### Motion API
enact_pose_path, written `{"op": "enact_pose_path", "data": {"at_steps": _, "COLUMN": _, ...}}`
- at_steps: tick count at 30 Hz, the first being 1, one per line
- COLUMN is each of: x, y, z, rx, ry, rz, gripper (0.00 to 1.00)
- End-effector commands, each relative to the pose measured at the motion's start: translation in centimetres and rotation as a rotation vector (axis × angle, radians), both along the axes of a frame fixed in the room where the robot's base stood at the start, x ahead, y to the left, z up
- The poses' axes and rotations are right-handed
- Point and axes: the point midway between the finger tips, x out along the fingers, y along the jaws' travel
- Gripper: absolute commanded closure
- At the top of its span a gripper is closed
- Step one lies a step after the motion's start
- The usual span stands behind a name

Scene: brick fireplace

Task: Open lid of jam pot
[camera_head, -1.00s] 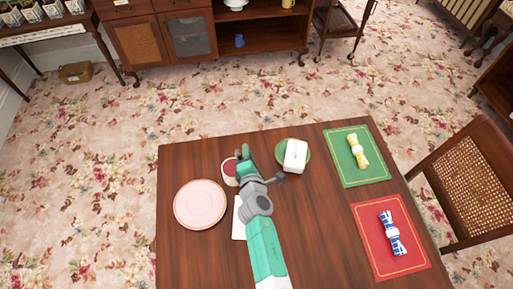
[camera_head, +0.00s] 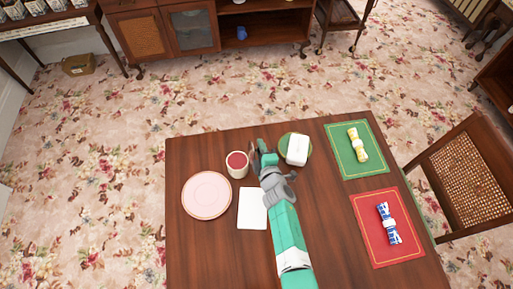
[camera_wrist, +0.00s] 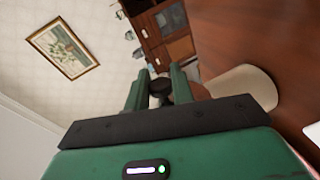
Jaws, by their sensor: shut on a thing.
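The jam pot (camera_head: 237,166) is a cream round pot on the wooden table. Its top is uncovered and shows a dark red surface. My gripper (camera_head: 262,147) is just right of the pot and shut. In the wrist view, my gripper (camera_wrist: 160,88) has a small dark round piece (camera_wrist: 160,87) between its fingers. It looks like the lid's knob; the rest of the lid cannot be made out. The pot also shows in the wrist view (camera_wrist: 245,85), right of the fingers and partly hidden by my gripper's body.
A pink plate (camera_head: 206,195) and a white card (camera_head: 252,209) lie nearby on the table (camera_head: 320,230). A white covered dish (camera_head: 298,148) stands close on my gripper's right. Green (camera_head: 372,166) and red (camera_head: 405,244) placemats hold rolled napkins. Bare wood lies front centre.

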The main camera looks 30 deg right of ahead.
Motion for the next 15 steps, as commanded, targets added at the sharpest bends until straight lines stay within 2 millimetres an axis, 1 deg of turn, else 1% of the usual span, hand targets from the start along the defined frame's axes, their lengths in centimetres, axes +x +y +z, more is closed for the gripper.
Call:
{"op": "enact_pose_path", "data": {"at_steps": 11, "x": -0.02, "y": -0.09, "z": 0.00, "rx": 0.003, "ry": 0.000, "rz": -0.002, "gripper": 1.00}}
{"op": "enact_pose_path", "data": {"at_steps": 12, "x": -0.02, "y": -0.09, "z": 0.00, "rx": 0.002, "ry": 0.000, "rz": -0.001, "gripper": 0.70}}
{"op": "enact_pose_path", "data": {"at_steps": 14, "x": -0.02, "y": -0.09, "z": -0.01, "rx": 0.002, "ry": 0.000, "rz": -0.001, "gripper": 0.59}}
{"op": "enact_pose_path", "data": {"at_steps": 15, "x": -0.02, "y": -0.09, "z": -0.01, "rx": 0.002, "ry": 0.000, "rz": -0.001, "gripper": 0.55}}
